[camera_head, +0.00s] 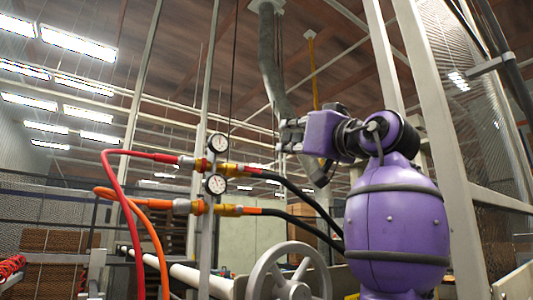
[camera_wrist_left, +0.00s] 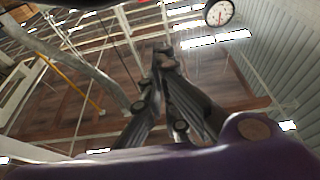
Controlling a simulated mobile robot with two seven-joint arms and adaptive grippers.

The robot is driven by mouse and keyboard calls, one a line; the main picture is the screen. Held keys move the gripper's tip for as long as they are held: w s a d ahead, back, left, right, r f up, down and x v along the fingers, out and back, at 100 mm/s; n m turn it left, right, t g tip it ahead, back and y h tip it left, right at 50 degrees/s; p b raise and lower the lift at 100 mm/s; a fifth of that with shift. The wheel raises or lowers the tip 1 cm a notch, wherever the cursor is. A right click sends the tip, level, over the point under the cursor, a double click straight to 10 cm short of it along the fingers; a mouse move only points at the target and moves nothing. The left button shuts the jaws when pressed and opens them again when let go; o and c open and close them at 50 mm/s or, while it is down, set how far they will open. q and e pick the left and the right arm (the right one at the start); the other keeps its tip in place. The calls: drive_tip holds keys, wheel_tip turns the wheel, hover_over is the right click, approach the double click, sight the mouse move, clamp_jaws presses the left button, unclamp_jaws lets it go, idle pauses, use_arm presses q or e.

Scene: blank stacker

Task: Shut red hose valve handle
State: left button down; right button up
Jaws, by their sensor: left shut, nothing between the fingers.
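The red hose (camera_head: 118,180) rises and bends right into a fitting with a yellow valve part (camera_head: 196,163) below the upper gauge (camera_head: 218,143). The valve handle is too small to tell its position. My left gripper (camera_head: 290,135) is right of and slightly above this valve, apart from it, at the end of the purple wrist. In the left wrist view its dark fingers (camera_wrist_left: 160,60) are together with nothing between them. A gauge (camera_wrist_left: 219,12) shows there at the upper right, away from the fingers. My right gripper is not in view.
An orange hose (camera_head: 150,230) with its fitting and lower gauge (camera_head: 215,184) sits beneath the red line. Black hoses (camera_head: 300,190) run right from both fittings. A grey handwheel (camera_head: 290,275) is below. A grey frame post (camera_head: 440,150) stands right.

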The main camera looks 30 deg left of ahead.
use_arm(q)
wheel_tip(320, 180, up, 4)
drive_tip(key=p, duration=0.2)
hover_over(249, 169)
drive_tip(key=d, duration=0.4)
drive_tip(key=f, duration=0.2)
drive_tip(key=w+f, duration=0.1)
drive_tip(key=f, duration=0.1)
drive_tip(key=shift+w+a+f, duration=0.1)
drive_tip(key=shift+f, duration=0.3)
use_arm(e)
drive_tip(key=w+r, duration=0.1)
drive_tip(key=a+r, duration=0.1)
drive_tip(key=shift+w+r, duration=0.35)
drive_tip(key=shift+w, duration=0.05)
